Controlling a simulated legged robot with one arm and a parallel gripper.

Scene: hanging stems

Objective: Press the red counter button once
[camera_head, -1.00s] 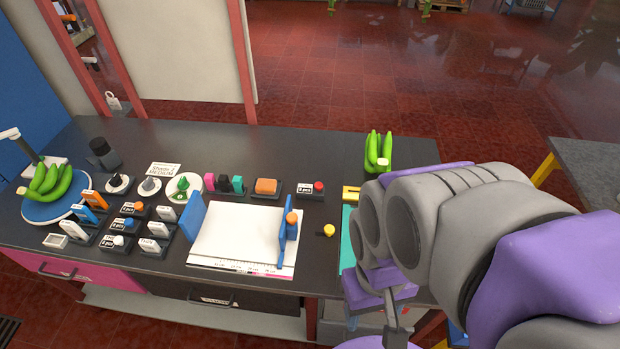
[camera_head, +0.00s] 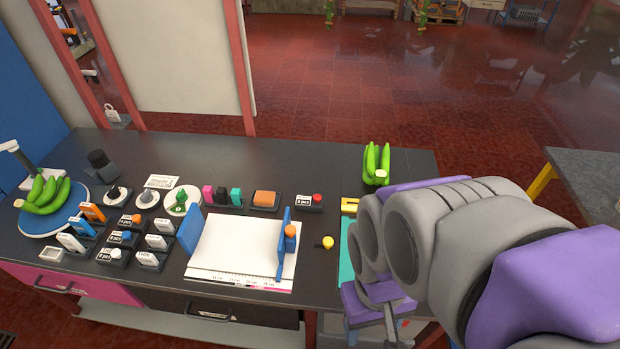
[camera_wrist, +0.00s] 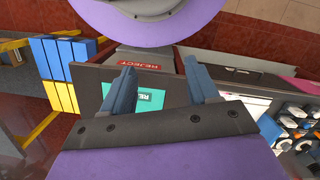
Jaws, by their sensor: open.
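The red counter button (camera_head: 317,198) sits on a small dark block with a white label (camera_head: 304,201), toward the back of the black counter, right of the orange pad. Nothing touches it. My arm covers the counter's right end in the head view, and my gripper itself is not clear there. In the wrist view my gripper (camera_wrist: 160,92) is open and empty, with its two blue-grey fingers apart above the teal mat (camera_wrist: 148,99). The red button cannot be made out in the wrist view.
A white board (camera_head: 240,246) with blue uprights fills the counter's middle. A yellow knob (camera_head: 327,242) is right of it. Green bananas (camera_head: 376,164) lie at the back right; more lie on a round blue scale (camera_head: 48,222). Several labelled blocks stand at left.

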